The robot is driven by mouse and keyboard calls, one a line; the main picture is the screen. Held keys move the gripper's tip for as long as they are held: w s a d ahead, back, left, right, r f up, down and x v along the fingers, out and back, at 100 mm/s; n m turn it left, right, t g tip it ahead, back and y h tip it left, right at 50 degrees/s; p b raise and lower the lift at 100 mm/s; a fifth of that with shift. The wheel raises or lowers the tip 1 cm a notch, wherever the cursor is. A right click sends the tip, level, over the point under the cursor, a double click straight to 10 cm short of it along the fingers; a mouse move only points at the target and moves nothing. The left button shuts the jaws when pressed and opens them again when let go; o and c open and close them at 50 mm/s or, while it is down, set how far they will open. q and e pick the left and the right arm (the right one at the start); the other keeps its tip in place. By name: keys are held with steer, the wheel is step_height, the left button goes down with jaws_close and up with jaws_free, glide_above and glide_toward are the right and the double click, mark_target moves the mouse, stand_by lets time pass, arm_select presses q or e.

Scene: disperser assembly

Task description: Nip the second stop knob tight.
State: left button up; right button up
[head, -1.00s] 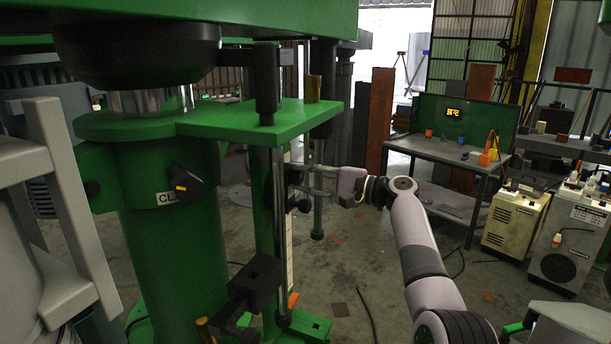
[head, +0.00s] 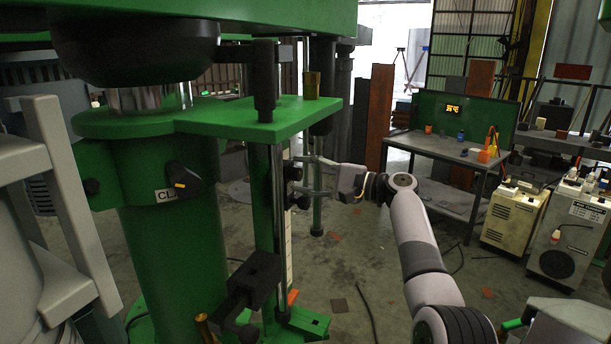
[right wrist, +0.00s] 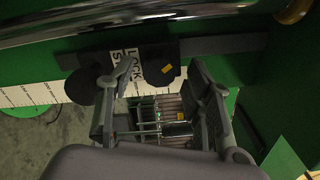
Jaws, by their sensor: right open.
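Two dark round knobs sit on a dark block labelled LOCK and ST… in the right wrist view. The other, plain knob (right wrist: 80,86) lies left of the left finger. My right gripper is open, a finger on each side of the marked knob; I cannot tell whether either touches it. In the head view my right gripper (head: 306,176) is at the steel rod, by the small dark knobs; a lower knob (head: 304,202) shows below the fingers. My left gripper is out of view.
The green column (head: 170,250) and green plate (head: 265,120) stand left of and above my right gripper. A workbench (head: 440,150) stands behind right. Open floor lies below the gripper.

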steer(key=shift+s+d, duration=0.1)
steer(key=shift+d, duration=0.05)
steer(key=v, duration=1.1)
steer(key=shift+d, duration=0.25)
steer(key=shift+s, duration=0.15)
